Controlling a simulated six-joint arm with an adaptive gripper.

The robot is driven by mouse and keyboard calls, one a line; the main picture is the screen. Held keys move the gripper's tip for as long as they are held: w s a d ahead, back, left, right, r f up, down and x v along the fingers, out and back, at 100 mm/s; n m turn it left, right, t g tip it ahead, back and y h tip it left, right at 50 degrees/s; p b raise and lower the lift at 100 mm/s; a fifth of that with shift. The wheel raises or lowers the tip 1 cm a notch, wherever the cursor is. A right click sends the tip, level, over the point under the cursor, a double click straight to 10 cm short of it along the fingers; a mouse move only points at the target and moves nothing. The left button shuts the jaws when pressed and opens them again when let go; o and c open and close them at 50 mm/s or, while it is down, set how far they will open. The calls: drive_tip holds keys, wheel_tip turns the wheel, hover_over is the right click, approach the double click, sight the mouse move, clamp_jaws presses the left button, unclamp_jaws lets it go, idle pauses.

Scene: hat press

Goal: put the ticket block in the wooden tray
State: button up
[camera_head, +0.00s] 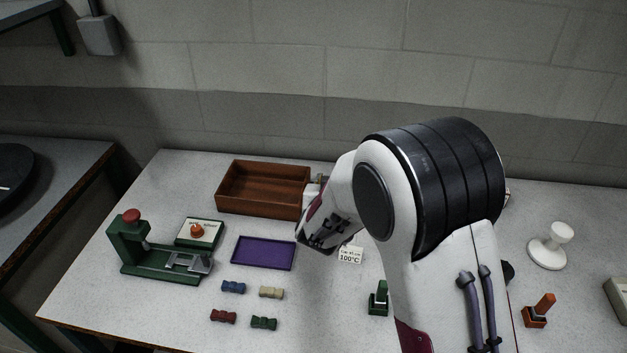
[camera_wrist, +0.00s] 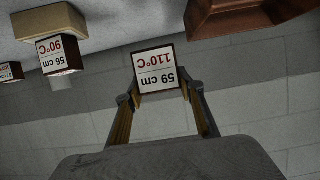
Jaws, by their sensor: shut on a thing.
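The ticket block (camera_wrist: 158,70), with a white face reading 59 cm and 110°C, is between the fingertips of my gripper (camera_wrist: 163,88) in the wrist view, where its text appears upside down. My gripper is shut on it. The wooden tray (camera_head: 262,207) is an open reddish-brown box at the back of the table in the head view. Part of the wooden tray also shows at the top right of the wrist view (camera_wrist: 228,18), apart from the block. In the head view my arm covers much of the area right of the tray, and I cannot make out the fingertips there.
Another ticket block (camera_wrist: 60,55) reads 56 cm and 90°C. A 100°C ticket (camera_head: 350,255) stands on the table. A purple tray (camera_head: 263,252), a green press (camera_head: 150,255), several coloured bows (camera_head: 271,292) and a white stand (camera_head: 547,253) are around. The wooden tray looks empty.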

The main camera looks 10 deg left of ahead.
drive_tip(key=shift+w+a+f, duration=0.1)
drive_tip(key=shift+a+f, duration=0.15)
drive_tip(key=shift+f, duration=0.25)
drive_tip(key=w+a+n+y, duration=0.25)
drive_tip(key=w+a, duration=0.25)
drive_tip(key=a, duration=0.4)
wheel_tip(320, 180, up, 2)
drive_tip(key=n+g+y, duration=0.1)
drive_tip(key=n+y, duration=0.1)
drive_tip(key=y, duration=0.1)
hover_over(276, 196)
drive_tip(key=shift+f, duration=3.15)
drive_tip(key=shift+f, duration=1.85)
drive_tip(key=shift+f, duration=0.15)
